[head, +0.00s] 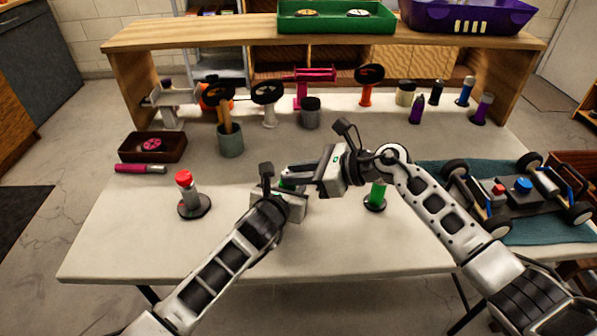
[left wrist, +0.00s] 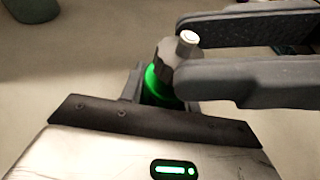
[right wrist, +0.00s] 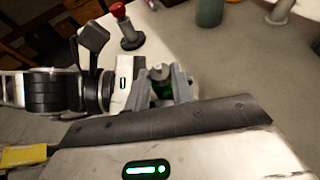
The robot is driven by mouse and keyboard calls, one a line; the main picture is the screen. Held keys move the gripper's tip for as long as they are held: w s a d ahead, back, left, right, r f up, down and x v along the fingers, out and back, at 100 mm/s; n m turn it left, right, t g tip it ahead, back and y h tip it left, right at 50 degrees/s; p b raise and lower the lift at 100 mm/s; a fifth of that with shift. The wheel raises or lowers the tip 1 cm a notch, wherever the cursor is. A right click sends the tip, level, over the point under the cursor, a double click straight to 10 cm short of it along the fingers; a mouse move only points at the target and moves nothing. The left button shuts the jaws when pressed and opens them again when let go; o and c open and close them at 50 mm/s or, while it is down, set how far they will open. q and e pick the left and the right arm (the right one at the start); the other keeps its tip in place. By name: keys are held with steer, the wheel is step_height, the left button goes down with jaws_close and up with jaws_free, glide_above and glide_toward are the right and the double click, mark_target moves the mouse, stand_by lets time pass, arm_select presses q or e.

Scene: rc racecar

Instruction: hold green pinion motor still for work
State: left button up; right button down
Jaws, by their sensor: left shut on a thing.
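The green pinion motor (left wrist: 158,84) is a green cylinder with a dark grey collar and a pale shaft tip. My left gripper (head: 292,190) is shut on its body above the table; the motor also shows in the right wrist view (right wrist: 161,78). My right gripper (head: 290,178) comes in from the right. Its two fingers (left wrist: 185,52) are apart, one on each side of the motor's upper end; I cannot tell whether they touch it. In the head view the motor is mostly hidden by the grippers.
A green cylinder on a black base (head: 376,196) stands beneath my right arm. A red-topped cylinder on a black base (head: 188,190) stands left. A car chassis (head: 520,190) lies on a teal mat at right. A cup (head: 230,142) and several tools line the back. The front table is clear.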

arm_select(q)
steer(key=shift+a+f, duration=0.1)
arm_select(e)
steer(key=shift+r, duration=0.6)
steer(key=c, duration=1.2)
jaws_free()
steer(key=shift+d, duration=0.1)
steer(key=v, duration=1.1)
steer(key=shift+s+d+r, duration=0.15)
steer(key=shift+d+r, duration=0.05)
steer(key=shift+d, duration=0.15)
arm_select(q)
steer(key=o, duration=1.2)
